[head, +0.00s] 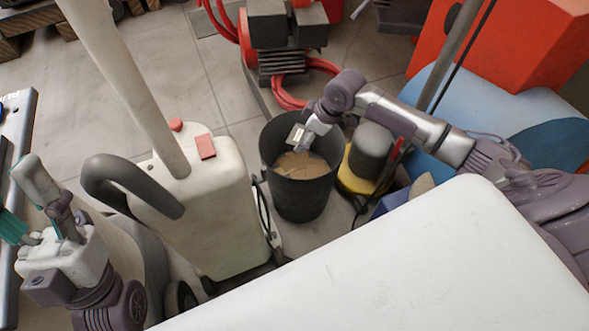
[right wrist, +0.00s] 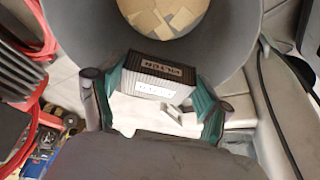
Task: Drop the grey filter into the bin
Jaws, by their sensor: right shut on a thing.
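The grey filter (right wrist: 160,80) is a boxy block with a white printed label, held between the teal fingertips of my right gripper (right wrist: 158,92) in the right wrist view. In the head view, the filter (head: 298,136) is at the mouth of the dark bin (head: 303,199), over its far part, with my right gripper (head: 310,127) shut on it. The bin is round and open, with tan pieces at its bottom; its rim shows in the right wrist view (right wrist: 229,62). My left gripper (head: 42,228) is at the far left, away from the bin; its finger gap is unclear.
A white machine (head: 222,220) with a grey hose stands left of the bin. A grey and yellow device (head: 370,153) stands close on its right. Red hoses (head: 290,94) lie behind it. A white surface (head: 420,270) fills the front right. Tiled floor is clear at upper left.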

